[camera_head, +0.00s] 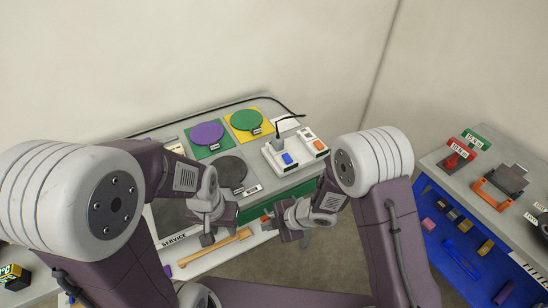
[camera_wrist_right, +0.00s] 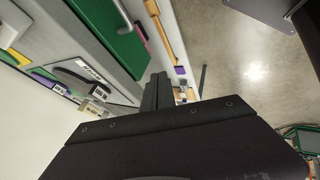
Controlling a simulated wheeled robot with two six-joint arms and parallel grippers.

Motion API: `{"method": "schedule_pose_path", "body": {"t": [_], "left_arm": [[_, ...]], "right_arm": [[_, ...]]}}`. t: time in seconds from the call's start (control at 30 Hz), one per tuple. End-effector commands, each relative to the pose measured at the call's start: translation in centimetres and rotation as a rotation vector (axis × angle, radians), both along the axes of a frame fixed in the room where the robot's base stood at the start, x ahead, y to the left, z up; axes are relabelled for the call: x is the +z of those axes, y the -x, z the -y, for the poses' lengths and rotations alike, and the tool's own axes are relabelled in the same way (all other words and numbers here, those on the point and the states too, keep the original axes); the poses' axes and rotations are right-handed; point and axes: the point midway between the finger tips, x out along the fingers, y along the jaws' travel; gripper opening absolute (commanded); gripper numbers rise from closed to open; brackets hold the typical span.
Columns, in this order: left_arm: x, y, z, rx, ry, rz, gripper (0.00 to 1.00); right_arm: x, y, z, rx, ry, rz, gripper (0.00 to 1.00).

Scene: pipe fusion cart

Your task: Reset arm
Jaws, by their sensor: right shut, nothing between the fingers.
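My left gripper (camera_head: 207,239) hangs in front of the cart, over its lower front part near the "SERVICE" label. It is small and seen from above, so its finger gap cannot be made out.
The cart top (camera_head: 205,165) holds a purple disc (camera_head: 207,133), a green disc (camera_head: 246,120), a dark disc (camera_head: 230,172) and a control box (camera_head: 280,156). A wooden-handled tool (camera_head: 215,246) lies on the lower shelf. A blue-fronted bench (camera_head: 450,235) stands right, with floor between.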

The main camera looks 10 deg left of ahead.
Motion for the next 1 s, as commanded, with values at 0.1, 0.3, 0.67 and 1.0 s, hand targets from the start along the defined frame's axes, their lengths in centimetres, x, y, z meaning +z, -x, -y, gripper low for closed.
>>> {"method": "schedule_pose_path", "body": {"t": [0.1, 0.3, 0.67, 1.0], "left_arm": [[0.0, 0.0, 0.0, 0.0, 0.0, 0.0, 0.36], [0.0, 0.0, 0.0, 0.0, 0.0, 0.0, 0.36], [0.0, 0.0, 0.0, 0.0, 0.0, 0.0, 0.36], [0.0, 0.0, 0.0, 0.0, 0.0, 0.0, 0.36]], "right_arm": [[0.0, 0.0, 0.0, -0.001, 0.0, -0.001, 0.0], [5.7, -5.6, 3.0, -0.138, -0.051, 0.126, 0.0], [12.2, -0.6, 25.7, -1.657, -0.008, -0.323, 0.0], [9.9, 7.2, 24.6, -2.021, 0.078, -0.704, 0.0]]}}
